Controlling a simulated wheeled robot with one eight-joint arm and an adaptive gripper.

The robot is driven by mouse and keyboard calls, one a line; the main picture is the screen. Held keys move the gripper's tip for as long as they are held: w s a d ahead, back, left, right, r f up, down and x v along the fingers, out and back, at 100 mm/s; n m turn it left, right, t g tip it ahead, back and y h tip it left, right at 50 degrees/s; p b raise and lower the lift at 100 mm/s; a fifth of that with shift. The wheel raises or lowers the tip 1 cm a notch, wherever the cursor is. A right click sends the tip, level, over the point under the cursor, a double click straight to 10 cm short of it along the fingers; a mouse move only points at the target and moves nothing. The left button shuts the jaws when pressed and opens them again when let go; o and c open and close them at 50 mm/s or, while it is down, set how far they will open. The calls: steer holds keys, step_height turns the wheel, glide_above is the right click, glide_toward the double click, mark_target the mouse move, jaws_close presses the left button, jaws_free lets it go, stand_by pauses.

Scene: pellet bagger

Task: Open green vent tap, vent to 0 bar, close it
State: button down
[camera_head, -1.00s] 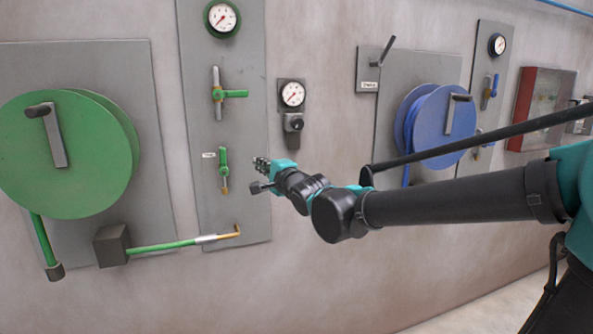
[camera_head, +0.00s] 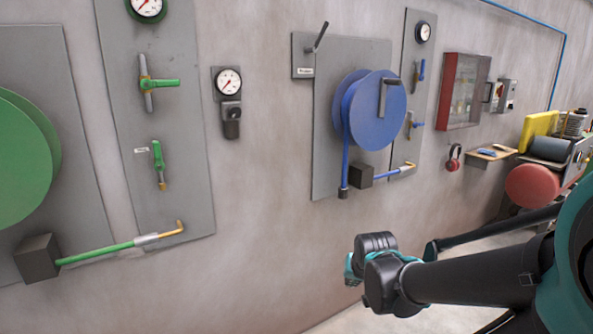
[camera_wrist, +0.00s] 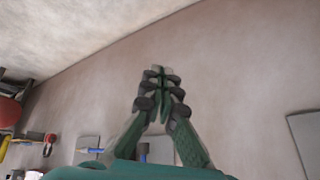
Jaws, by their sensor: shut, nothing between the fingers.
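The small green vent tap (camera_head: 158,156) is on the grey panel (camera_head: 183,204) at left, with a brass spout below it and a white label beside it. Its green lever points roughly up and down. A larger green valve (camera_head: 158,84) above has its lever sideways. The green-rimmed gauge (camera_head: 147,8) is at the panel's top, partly cut off; its needle is too small to read surely. My gripper (camera_wrist: 160,74) is shut and empty in the wrist view, against bare wall. In the head view its fingers are hidden behind my wrist, well right of and below the tap.
A green hose reel (camera_head: 25,160) is at left. A small gauge with a black knob (camera_head: 231,118) hangs right of the panel. A blue reel (camera_head: 375,112), red cabinet (camera_head: 462,90) and cluttered bench are further right. The wall before my arm is clear.

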steer(key=s+d+f+n+g, duration=0.2)
steer(key=s+d+f, duration=0.1)
steer(key=s, duration=0.4)
steer(key=shift+s+d+f, duration=0.3)
steer(key=shift+f, duration=0.45)
stand_by(1.4)
